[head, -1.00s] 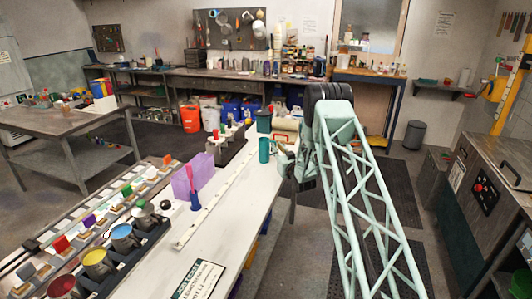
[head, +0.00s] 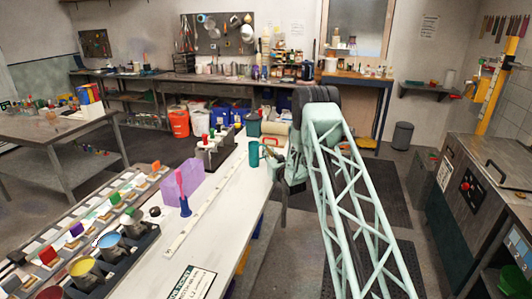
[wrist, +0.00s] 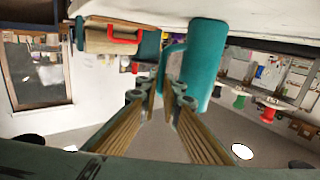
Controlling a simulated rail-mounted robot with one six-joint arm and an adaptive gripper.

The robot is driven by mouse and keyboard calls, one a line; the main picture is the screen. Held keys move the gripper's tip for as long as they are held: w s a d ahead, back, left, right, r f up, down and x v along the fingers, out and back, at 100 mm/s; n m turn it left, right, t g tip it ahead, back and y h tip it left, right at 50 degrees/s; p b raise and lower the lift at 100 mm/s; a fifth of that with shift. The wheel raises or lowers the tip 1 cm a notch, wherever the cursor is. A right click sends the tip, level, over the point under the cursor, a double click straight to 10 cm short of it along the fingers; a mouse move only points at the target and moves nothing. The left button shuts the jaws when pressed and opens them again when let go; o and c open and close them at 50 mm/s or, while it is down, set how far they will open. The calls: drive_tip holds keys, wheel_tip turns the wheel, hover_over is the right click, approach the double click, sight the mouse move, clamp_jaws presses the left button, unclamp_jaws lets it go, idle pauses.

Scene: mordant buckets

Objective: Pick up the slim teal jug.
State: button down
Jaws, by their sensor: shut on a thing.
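The slim teal jug (head: 254,154) is at the right edge of the long white bench, upright in the head view. In the wrist view, which is turned upside down, the jug (wrist: 204,60) is large, with its handle towards my fingers. My gripper (head: 268,153) is at the jug's right side. Its fingers (wrist: 158,92) are shut on the jug at its handle side; the exact contact is partly hidden. I cannot tell whether the jug's base touches the bench.

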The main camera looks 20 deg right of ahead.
drive_tip(key=shift+r, duration=0.35)
drive_tip(key=s+a+r, duration=0.2)
drive_tip(key=s+a, duration=0.1)
drive_tip(key=s, duration=0.4)
drive_tip(key=s+a+r, duration=0.2)
drive_tip(key=s+a, duration=0.1)
drive_tip(key=s, duration=0.4)
drive_tip(key=shift+s, duration=0.15)
idle(1.4)
drive_tip(key=shift+s+a+r, duration=0.1)
drive_tip(key=shift+s+r, duration=0.05)
drive_tip(key=shift+s, duration=0.05)
idle(0.3)
drive_tip(key=shift+a+b, duration=0.15)
drive_tip(key=shift+b, duration=0.15)
idle(0.4)
